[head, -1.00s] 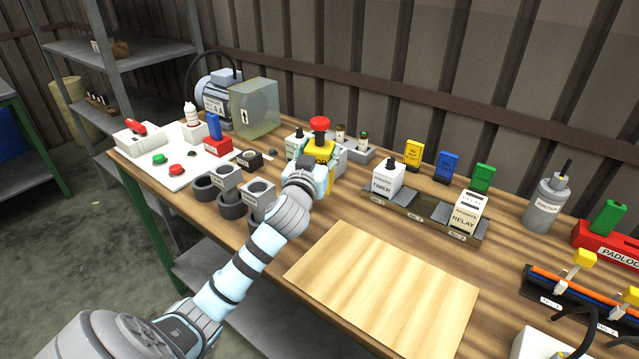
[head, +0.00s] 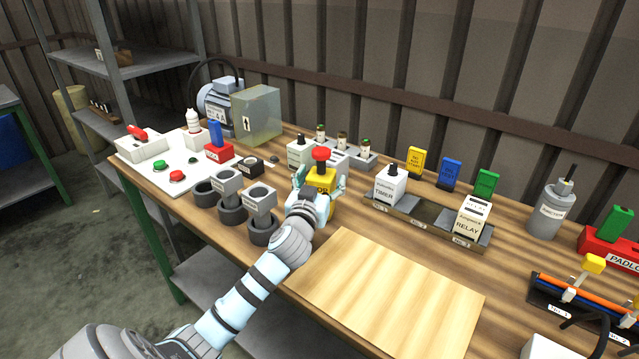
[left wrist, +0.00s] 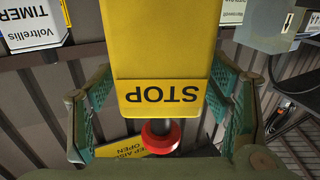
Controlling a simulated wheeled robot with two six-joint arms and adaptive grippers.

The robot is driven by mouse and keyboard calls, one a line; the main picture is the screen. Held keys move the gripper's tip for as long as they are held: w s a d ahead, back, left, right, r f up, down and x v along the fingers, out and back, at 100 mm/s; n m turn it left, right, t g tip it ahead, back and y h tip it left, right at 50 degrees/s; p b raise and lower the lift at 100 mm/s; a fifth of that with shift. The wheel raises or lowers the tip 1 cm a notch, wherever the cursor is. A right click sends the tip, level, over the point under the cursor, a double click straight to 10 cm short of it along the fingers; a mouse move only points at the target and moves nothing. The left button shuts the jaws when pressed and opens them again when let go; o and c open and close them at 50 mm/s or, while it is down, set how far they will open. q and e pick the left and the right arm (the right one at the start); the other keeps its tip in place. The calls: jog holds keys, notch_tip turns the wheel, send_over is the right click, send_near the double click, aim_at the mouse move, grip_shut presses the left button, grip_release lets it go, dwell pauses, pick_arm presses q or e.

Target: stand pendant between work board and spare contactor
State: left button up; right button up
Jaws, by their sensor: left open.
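The yellow pendant (head: 319,181) with a red button on top stands upright on the bench, behind the left corner of the pale wooden work board (head: 388,290). My left gripper (head: 320,186) is open, with one finger on each side of the pendant. In the left wrist view the pendant (left wrist: 165,50) shows its STOP label and red button between the finger pads, with narrow gaps beside them. A white box (head: 299,151) and a pale block (head: 348,163) stand just behind the pendant. I cannot read which is the spare contactor. My right gripper is not in view.
Grey cup-shaped parts (head: 262,205) stand close left of my left gripper. A rail with the TIMER (head: 390,187) and RELAY (head: 472,218) modules lies to the right. A clear-covered box (head: 257,113) is behind left. Bare bench shows between the rail and work board.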

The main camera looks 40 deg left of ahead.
pick_arm(q)
jog(key=v, duration=1.2)
jog(key=shift+p, duration=0.4)
